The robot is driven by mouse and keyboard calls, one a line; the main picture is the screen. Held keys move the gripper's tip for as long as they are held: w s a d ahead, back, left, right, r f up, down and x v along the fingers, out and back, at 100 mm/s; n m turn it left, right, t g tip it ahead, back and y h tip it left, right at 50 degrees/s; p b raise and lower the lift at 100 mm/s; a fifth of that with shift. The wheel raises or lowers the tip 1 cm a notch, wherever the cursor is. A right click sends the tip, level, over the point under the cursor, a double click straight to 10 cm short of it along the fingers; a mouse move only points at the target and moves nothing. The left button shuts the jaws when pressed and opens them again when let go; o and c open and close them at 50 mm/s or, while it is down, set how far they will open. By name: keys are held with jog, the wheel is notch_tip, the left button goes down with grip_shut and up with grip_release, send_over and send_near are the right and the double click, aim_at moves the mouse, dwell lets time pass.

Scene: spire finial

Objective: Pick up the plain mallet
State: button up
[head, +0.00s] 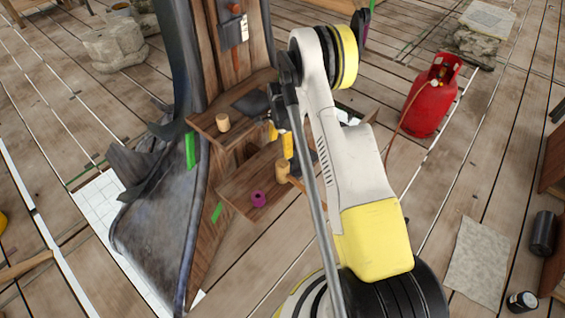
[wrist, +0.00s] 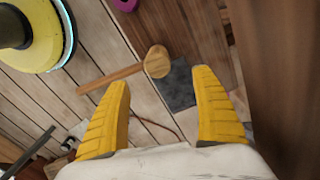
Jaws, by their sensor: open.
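The plain wooden mallet (head: 282,171) is on the lower wooden shelf, with its handle pointing right and partly hidden by my arm. In the wrist view the mallet's round head (wrist: 157,62) lies beyond my fingertips, and its handle runs left past the shelf edge over the floor. My gripper (wrist: 164,80) is open and empty, its two yellow fingers spread apart. In the head view my gripper (head: 280,143) is partly hidden by my arm, close to the mallet. No contact with the mallet shows.
A purple ring-like piece (head: 258,199) lies on the lower shelf (head: 235,190). The upper shelf (head: 210,131) holds a pale wooden cylinder (head: 222,122) and a dark slab (head: 251,103). A dark grey square (wrist: 180,86) lies beside the mallet head. A red gas cylinder (head: 430,100) stands right.

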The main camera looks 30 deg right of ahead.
aim_at(283, 163)
notch_tip(283, 163, down, 6)
jog(key=shift+s+d+r+b, duration=0.1)
jog(key=shift+b, duration=1)
jog(key=f+b, duration=0.2)
jog(key=f, duration=0.1)
jog(key=f+b, duration=0.1)
jog(key=f, duration=0.1)
jog(key=shift+s+d+f, duration=0.15)
jog(key=shift+d+f, duration=0.05)
jog(key=shift+d, duration=0.15)
jog(key=shift+r, duration=0.1)
jog(key=c, duration=1.4)
